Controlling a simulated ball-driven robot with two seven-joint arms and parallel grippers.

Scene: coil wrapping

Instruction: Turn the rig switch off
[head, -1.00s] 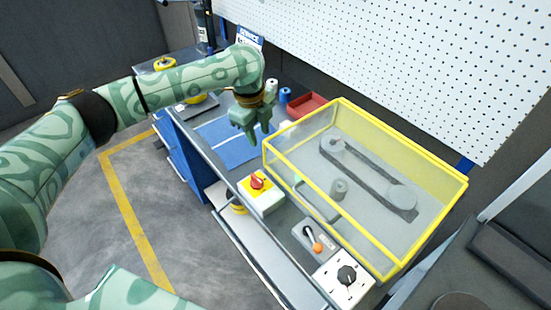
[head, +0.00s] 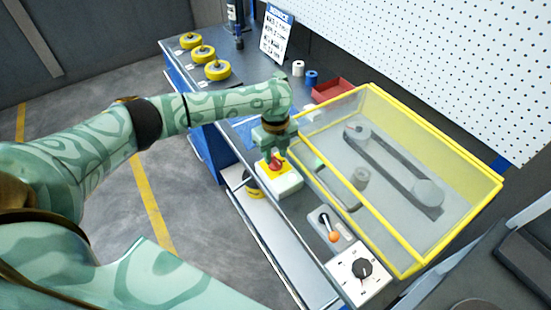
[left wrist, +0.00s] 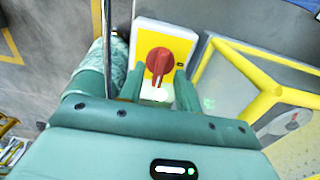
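The rig switch is a red rotary handle (head: 276,164) on a yellow plate on a white box (head: 285,184) at the front of the bench. In the left wrist view the red handle (left wrist: 161,62) shows between my fingertips. My left gripper (head: 276,153) is over the switch, pointing down. The left wrist view shows its two fingers (left wrist: 158,73) spread, one on each side of the handle. I cannot tell whether either finger touches it. The gripper holds nothing. My right gripper is not in view.
A yellow-framed clear guard (head: 385,165) covers a belt and pulleys, close right of the switch. A lever with an orange knob (head: 334,237) and a black dial (head: 363,268) sit nearer along the bench. A red tray (head: 333,89) and several yellow spools (head: 217,70) stand farther back.

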